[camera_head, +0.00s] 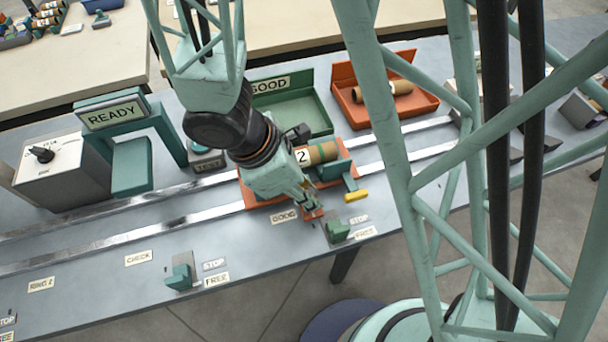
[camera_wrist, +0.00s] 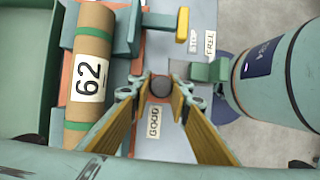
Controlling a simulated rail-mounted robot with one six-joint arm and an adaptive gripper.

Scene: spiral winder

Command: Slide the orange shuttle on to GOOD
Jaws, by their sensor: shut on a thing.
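The orange shuttle (camera_head: 258,197) sits on two metal rails, in front of the green GOOD tray (camera_head: 318,107). It carries a brown cardboard tube (camera_head: 323,153) with green bands and a label that reads 62 in the wrist view (camera_wrist: 88,78). My gripper (camera_head: 312,212) is at the shuttle's front side, beside the GOOD table label (camera_head: 284,217). In the wrist view its fingers close around a dark round knob (camera_wrist: 163,87). My wrist covers part of the shuttle in the head view.
A green STOP/FREE lever (camera_head: 339,230) stands just right of my gripper, and another (camera_head: 180,276) stands further left. An orange tray (camera_head: 414,98) holding a tube is behind the rails. The READY frame (camera_head: 113,114) spans the left side. The rails are bare left of the shuttle.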

